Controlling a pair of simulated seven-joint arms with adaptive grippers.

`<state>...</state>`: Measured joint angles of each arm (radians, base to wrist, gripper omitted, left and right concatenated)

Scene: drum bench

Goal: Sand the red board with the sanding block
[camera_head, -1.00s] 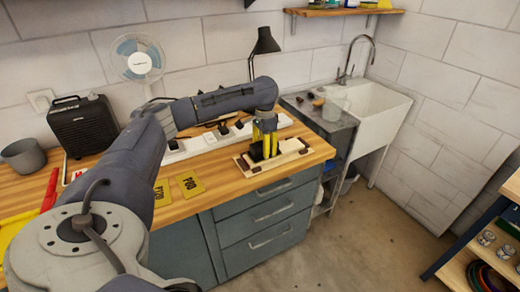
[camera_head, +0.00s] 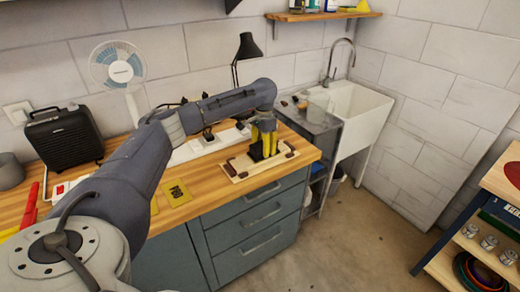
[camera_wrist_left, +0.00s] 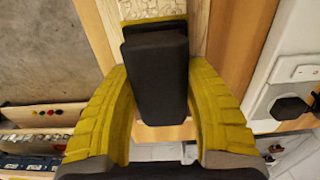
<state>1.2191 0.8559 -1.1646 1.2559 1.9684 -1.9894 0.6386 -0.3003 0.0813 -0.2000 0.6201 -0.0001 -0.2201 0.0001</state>
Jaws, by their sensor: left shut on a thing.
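My left gripper (camera_head: 264,146), with yellow fingers, is shut on a black sanding block (camera_head: 256,153) above the bench. The block (camera_wrist_left: 157,75) also shows in the left wrist view, between the two curved fingers. Below it is a pale board (camera_head: 236,169) lying in a wooden holder with dark red-brown pieces at its ends. The board's face (camera_wrist_left: 150,9) looks cream and speckled in the wrist view, not clearly red. The block seems to be at or just over the board; contact is hidden. My right gripper is not in view.
Yellow sandpaper sheets (camera_head: 176,192) lie left of the holder. A white strip (camera_head: 190,151) with dark items runs behind it. A black lamp (camera_head: 248,47), a fan (camera_head: 117,63) and a black box (camera_head: 64,138) stand at the back. A sink (camera_head: 355,115) is on the right.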

